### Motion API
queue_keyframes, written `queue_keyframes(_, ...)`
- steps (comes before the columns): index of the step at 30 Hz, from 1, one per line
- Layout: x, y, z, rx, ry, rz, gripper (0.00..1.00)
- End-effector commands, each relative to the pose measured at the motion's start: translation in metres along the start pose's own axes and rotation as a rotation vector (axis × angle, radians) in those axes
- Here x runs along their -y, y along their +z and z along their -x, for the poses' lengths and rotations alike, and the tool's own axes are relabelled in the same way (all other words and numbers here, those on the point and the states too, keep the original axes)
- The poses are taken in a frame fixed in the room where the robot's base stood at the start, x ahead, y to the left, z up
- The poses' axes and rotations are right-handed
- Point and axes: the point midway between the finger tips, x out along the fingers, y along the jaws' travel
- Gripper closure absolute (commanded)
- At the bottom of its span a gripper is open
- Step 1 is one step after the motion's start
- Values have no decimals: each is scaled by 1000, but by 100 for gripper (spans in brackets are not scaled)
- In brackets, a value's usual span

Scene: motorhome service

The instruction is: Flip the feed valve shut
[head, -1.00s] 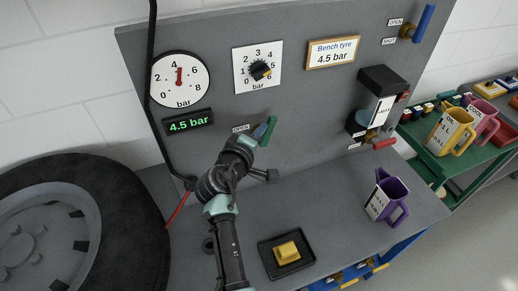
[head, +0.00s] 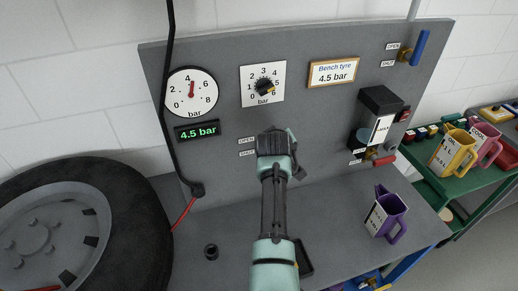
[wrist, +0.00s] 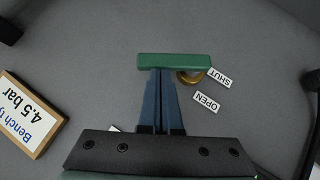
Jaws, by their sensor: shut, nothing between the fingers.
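A green lever (wrist: 173,61) on a brass fitting (wrist: 193,77) shows in the wrist view. It extends left from the fitting, with SHUT (wrist: 220,78) and OPEN (wrist: 206,101) labels beside it. My gripper (wrist: 162,73) is shut and empty, its blue fingertips at or against the lever's near edge; I cannot tell if they touch. In the head view my gripper (head: 277,138) is at the panel, right of the OPEN label (head: 247,140) and SHUT label (head: 247,153), and hides most of this valve. A blue lever (head: 421,47) at upper right has its own OPEN and SHUT labels.
The grey panel carries a gauge (head: 191,92), a dial (head: 263,85), a 4.5 bar readout (head: 198,131), a Bench tyre plaque (head: 333,73) and a black dispenser box (head: 381,118). A red lever (head: 384,161) sits below the box. A purple jug (head: 387,214) stands on the bench.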

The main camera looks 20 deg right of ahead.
Motion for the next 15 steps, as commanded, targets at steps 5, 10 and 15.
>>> queue_keyframes(5,-7,8,-10,1,-110,-117,100)
queue_keyframes(10,-9,15,-18,-1,-211,-217,100)
queue_keyframes(15,-11,20,-22,0,-293,-297,100)
